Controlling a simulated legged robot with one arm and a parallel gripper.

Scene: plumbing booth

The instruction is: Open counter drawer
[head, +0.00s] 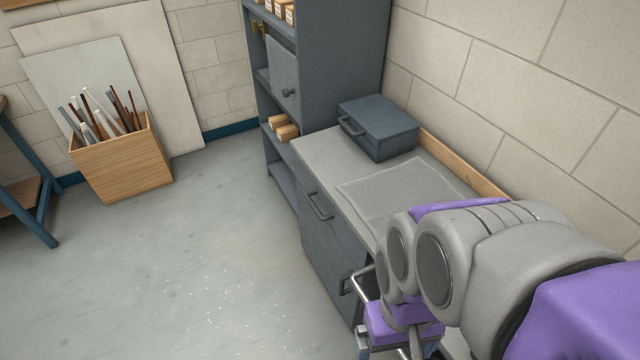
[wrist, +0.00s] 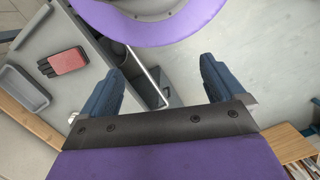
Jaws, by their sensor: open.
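The grey counter (head: 321,155) stands along the right wall in the head view, with dark grey fronts (head: 325,240) facing the floor. A dark bar handle (head: 319,208) is on the farther front. In the wrist view my gripper (wrist: 160,65) is open, with dark blue fingers apart.
A dark blue-grey case (head: 380,130) sits on the counter by the shelf unit (head: 325,60). A wooden bin of rods (head: 125,160) stands at the left. The floor (head: 200,260) is clear.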

